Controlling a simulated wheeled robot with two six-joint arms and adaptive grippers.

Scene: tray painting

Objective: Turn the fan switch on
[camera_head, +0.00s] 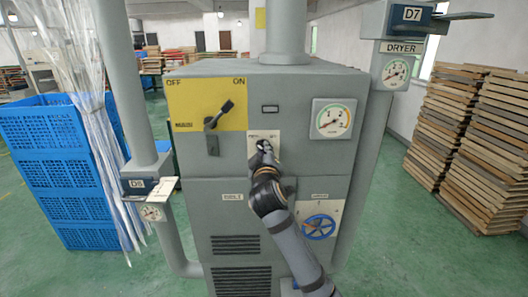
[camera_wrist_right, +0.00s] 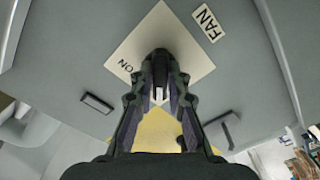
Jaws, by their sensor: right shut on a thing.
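The fan switch sits on a pale square plate (camera_head: 255,136) on the front of the grey cabinet (camera_head: 200,240), below a small dark window. In the right wrist view the plate (camera_wrist_right: 150,30) carries the word ON, and a FAN label (camera_wrist_right: 209,23) is beside it. My right gripper (camera_head: 263,147) is at the plate; in the wrist view its fingers (camera_wrist_right: 160,85) close together around the dark switch. The fingers hide most of the switch, so its exact position is hard to tell. My left gripper is not in view.
A yellow OFF/ON panel (camera_head: 190,92) with a black lever (camera_head: 219,114) is at upper left on the cabinet.

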